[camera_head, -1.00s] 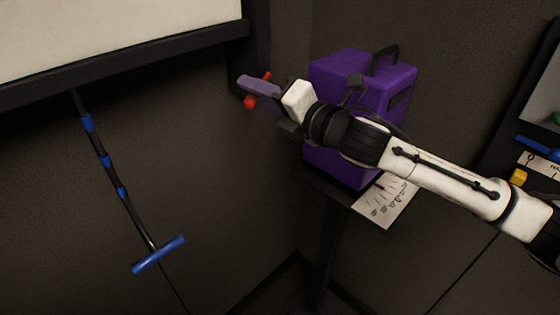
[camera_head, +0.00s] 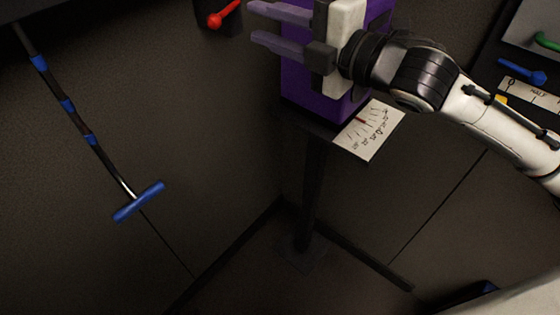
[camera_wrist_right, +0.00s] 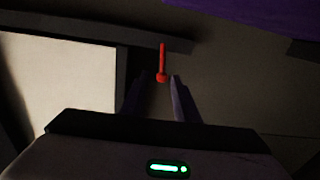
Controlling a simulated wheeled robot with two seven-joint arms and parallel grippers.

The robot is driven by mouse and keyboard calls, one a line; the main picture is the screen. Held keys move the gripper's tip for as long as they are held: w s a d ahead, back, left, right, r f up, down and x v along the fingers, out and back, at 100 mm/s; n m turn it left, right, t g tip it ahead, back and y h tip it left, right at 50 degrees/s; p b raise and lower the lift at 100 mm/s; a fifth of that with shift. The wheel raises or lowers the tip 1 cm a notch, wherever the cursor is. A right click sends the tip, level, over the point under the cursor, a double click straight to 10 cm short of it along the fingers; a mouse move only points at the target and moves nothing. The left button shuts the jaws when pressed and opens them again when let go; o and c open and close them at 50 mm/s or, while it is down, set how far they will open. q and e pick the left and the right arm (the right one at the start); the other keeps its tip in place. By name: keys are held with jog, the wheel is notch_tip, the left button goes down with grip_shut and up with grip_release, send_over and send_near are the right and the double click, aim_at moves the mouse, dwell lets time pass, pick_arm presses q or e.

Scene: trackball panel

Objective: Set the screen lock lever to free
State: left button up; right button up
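The red lever (camera_head: 222,15), which I take for the screen lock lever, sits on a dark bracket at the top of the head view. Its round red end points down-left. My right gripper (camera_head: 252,24) is open and empty, its two purple-grey fingers just right of the lever and pointing at it. In the right wrist view the red lever (camera_wrist_right: 162,62) appears ahead of and between the open fingertips (camera_wrist_right: 162,78); I see no grip on it. My left gripper is not in view. No lock markings are readable.
A purple box (camera_head: 310,88) stands on a shelf behind my right gripper, with a dial card (camera_head: 369,130) below. A pole with a blue T-handle (camera_head: 139,201) hangs at left. Blue (camera_head: 522,70) and green (camera_head: 547,41) levers are at right. The pale screen (camera_wrist_right: 70,90) shows in the wrist view.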

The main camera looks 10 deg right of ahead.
jog(key=s+f+m+h+b, duration=0.1)
jog(key=f+m, duration=0.6)
jog(key=f, duration=0.9)
jog(key=s+f+m+g+h+b, duration=0.1)
jog(key=s+f+m, duration=0.3)
jog(key=f, duration=1.1)
jog(key=m+h+b, duration=0.1)
jog(key=m, duration=0.2)
jog(key=shift+s+d+f+h, duration=0.25)
jog(key=shift+d+f+h, duration=0.05)
jog(key=shift+f, duration=0.1)
